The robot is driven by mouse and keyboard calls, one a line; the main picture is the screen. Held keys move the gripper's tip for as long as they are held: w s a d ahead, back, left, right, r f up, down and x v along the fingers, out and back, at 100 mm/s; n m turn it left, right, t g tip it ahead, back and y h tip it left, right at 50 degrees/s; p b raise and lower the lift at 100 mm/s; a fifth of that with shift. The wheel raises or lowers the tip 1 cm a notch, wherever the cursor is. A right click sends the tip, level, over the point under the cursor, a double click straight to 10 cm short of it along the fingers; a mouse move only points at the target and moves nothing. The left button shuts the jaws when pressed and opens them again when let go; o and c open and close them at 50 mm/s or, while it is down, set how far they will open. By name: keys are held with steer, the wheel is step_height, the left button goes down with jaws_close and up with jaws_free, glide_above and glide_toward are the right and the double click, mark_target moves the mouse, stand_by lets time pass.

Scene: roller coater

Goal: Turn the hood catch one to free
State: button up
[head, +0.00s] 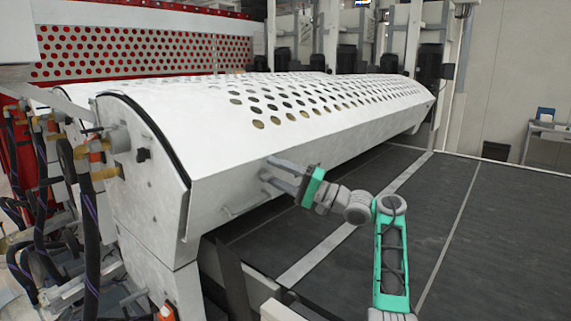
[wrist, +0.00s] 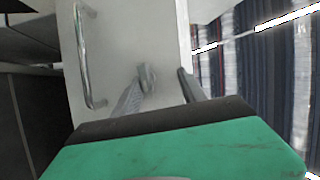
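The white perforated hood (head: 215,165) fills the middle of the head view, and its front face shows in the wrist view (wrist: 110,55). A small grey knob-like part, which looks like the hood catch (wrist: 147,76), sits on that face. My gripper (head: 267,170) is at the hood's lower front face with its two fingers apart. In the wrist view my gripper (wrist: 163,80) has the catch at the tip of its left finger, with a gap to the right finger. I cannot tell whether they touch. The catch's turn position is unclear, and I cannot make it out in the head view.
A bent metal handle (wrist: 90,55) is on the hood face left of the catch; it also shows in the head view (head: 243,204). A dark conveyor bed (head: 400,215) lies below and to the right. Hoses (head: 75,200) and fittings crowd the hood's left end.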

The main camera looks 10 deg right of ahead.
steer(key=shift+s+a+r+b, duration=0.1)
steer(key=shift+s+r+b, duration=0.15)
steer(key=shift+s+b, duration=0.4)
steer(key=s+r+b, duration=0.8)
steer(key=s+b, duration=0.3)
steer(key=b, duration=0.2)
steer(key=shift+s+a+r, duration=0.2)
steer(key=shift+s+a, duration=0.2)
